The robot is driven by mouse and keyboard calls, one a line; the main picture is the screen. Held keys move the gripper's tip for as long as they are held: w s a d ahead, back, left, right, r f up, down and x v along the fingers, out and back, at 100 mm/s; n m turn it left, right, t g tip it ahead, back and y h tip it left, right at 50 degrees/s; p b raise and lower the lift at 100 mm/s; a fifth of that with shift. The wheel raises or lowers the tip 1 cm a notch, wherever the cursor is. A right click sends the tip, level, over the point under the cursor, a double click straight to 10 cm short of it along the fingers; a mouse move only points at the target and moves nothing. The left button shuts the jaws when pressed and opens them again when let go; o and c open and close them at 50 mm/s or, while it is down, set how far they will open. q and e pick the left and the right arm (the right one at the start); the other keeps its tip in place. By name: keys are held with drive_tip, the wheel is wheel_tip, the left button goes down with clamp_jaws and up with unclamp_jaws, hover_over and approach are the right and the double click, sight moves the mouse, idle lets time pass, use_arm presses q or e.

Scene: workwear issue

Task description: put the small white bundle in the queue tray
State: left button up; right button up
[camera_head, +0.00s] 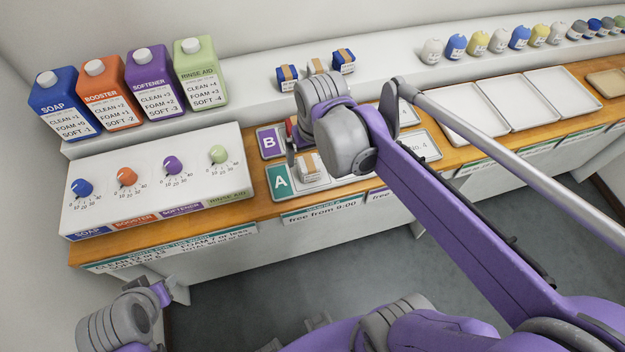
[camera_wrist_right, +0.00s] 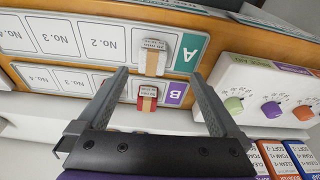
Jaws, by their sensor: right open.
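A small white bundle (camera_head: 309,165) with a tan band sits in the lane marked A on the counter. It also shows in the right wrist view (camera_wrist_right: 154,62), beside the green A label. Another small white bundle (camera_head: 317,67) stands on the back ledge between two blue ones. My right gripper (camera_wrist_right: 160,76) is open and empty, its fingers pointing towards the A and B lanes. In the head view the right gripper (camera_head: 300,150) partly covers these lanes. My left arm shows at the lower left, its fingers not visible. I cannot tell which tray is the queue tray.
A red bundle (camera_wrist_right: 148,97) sits beside the B label. Blue bundles (camera_head: 288,78) stand on the ledge. A dial box (camera_head: 160,185) and several cartons (camera_head: 150,85) are on the left. Empty white trays (camera_head: 462,115) and a wooden tray (camera_head: 608,82) lie to the right.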

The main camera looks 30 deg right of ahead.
drive_tip(key=s+a+f+n+t, duration=0.2)
drive_tip(key=s+f, duration=0.4)
drive_tip(key=s, duration=0.3)
drive_tip(key=a+t, duration=0.1)
drive_tip(key=a, duration=0.1)
drive_tip(key=shift+s+a, duration=0.15)
drive_tip(key=shift+a, duration=0.15)
